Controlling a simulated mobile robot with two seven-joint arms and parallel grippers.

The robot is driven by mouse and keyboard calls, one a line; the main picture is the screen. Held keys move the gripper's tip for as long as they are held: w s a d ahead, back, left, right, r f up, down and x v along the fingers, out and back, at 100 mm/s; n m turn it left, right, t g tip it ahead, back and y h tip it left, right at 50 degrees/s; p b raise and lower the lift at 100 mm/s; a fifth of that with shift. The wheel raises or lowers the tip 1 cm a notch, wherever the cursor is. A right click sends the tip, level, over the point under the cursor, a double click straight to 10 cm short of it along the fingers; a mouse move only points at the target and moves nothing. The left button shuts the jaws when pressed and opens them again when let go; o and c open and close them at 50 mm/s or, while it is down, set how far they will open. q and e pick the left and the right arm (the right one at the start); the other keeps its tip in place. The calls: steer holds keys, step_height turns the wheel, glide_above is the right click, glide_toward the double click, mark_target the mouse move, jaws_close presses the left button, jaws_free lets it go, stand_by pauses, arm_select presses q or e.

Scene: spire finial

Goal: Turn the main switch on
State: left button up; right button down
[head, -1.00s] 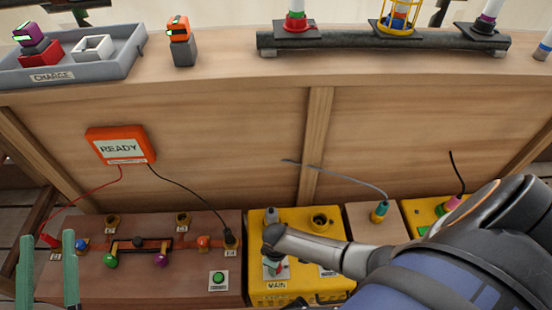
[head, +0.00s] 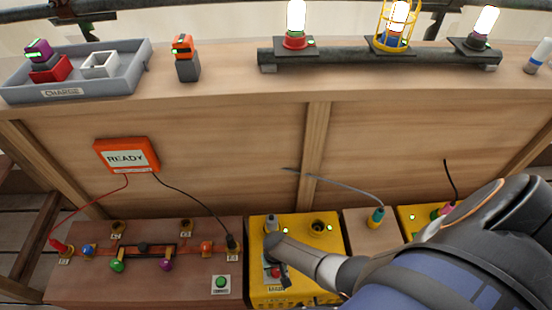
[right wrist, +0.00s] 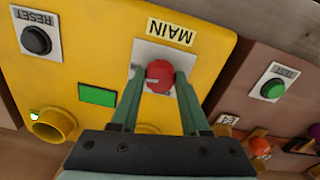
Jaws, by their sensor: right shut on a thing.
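In the right wrist view the label appears upside down. My right gripper (right wrist: 160,80) has its two green fingers on either side of the knob, shut on it. In the head view my right arm covers part of the box and most of the gripper. The box's small lights (head: 330,228) glow green, and a green panel (right wrist: 97,95) shows beside the switch. My left gripper is out of view.
A black RESET button (right wrist: 36,40) and a yellow socket (right wrist: 52,125) are near the switch. A brown box (head: 150,285) with cables and a green button (head: 221,282) stands left. Lamps (head: 296,18) stand on a rail above.

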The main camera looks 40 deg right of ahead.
steer(key=shift+m, duration=0.4)
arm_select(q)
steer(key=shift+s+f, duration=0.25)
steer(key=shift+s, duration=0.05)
arm_select(e)
steer(key=shift+m, duration=0.6)
steer(key=shift+c, duration=1.9)
jaws_free()
